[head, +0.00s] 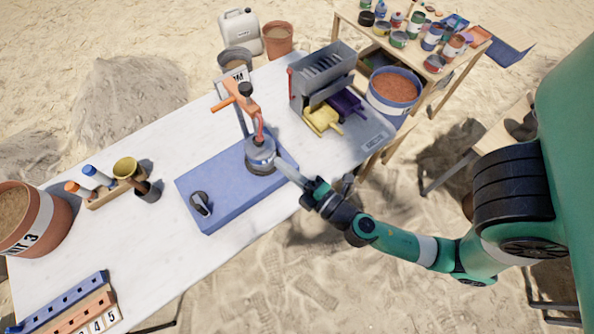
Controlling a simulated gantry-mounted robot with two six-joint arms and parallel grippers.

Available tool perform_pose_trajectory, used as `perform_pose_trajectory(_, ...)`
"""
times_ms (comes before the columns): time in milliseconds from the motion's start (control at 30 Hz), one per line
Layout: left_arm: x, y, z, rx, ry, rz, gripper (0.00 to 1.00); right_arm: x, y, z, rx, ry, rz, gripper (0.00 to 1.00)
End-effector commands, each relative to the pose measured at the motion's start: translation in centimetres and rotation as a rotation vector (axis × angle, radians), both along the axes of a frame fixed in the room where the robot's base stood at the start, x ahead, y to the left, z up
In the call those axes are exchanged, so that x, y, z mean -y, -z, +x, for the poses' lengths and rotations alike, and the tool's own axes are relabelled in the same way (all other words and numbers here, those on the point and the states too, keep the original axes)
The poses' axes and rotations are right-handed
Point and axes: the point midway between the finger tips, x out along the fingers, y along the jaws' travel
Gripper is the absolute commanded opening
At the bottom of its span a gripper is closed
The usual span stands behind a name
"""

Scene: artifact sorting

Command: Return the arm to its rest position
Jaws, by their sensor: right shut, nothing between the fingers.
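My right arm, green and black, comes in from the right in the head view. My right gripper (290,173) is shut and empty, its tips over the right edge of the blue mat (225,180). The tips show right beside a round grey metal piece (261,155); I cannot tell whether they touch it. An orange-handled press stand (243,100) rises behind that piece. My left gripper is not in view.
A grey slotted box (322,72) with yellow and purple scoops stands at the back right of the white table (150,235). A blue-rimmed bucket (392,92) stands near the right edge. A small dark object (200,203) lies on the mat.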

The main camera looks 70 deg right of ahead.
Motion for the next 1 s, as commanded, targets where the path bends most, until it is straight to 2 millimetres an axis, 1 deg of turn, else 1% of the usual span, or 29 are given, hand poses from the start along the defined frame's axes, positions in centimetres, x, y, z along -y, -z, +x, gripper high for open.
perform_pose_trajectory(33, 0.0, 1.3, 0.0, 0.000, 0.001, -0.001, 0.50, -0.9, 0.8, -1.2, -0.004, -0.010, -0.002, 0.00)
perform_pose_trajectory(100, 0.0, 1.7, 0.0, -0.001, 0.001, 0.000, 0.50, -1.4, 0.6, -2.4, -0.003, -0.009, -0.001, 0.00)
perform_pose_trajectory(300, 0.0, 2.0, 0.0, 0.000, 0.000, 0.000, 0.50, -2.1, 0.3, -3.9, -0.001, -0.003, -0.001, 0.00)
perform_pose_trajectory(467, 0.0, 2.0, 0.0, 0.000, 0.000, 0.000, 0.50, -2.1, 0.2, -4.2, 0.000, 0.000, -0.001, 0.00)
perform_pose_trajectory(800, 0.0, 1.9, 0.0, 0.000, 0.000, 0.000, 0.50, -2.0, 0.1, -4.2, 0.003, 0.005, 0.000, 0.00)
perform_pose_trajectory(867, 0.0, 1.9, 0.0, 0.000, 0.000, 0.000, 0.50, -1.9, -0.5, -3.6, 0.028, 0.012, 0.006, 0.00)
perform_pose_trajectory(933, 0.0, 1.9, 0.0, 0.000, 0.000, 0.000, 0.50, -1.9, -2.2, -2.1, 0.090, 0.023, 0.019, 0.00)
perform_pose_trajectory(967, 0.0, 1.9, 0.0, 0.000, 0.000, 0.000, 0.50, -1.9, -3.3, -1.2, 0.130, 0.030, 0.027, 0.00)
perform_pose_trajectory(1000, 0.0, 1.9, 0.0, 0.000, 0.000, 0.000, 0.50, -1.9, -5.3, 0.1, 0.195, 0.039, 0.042, 0.00)
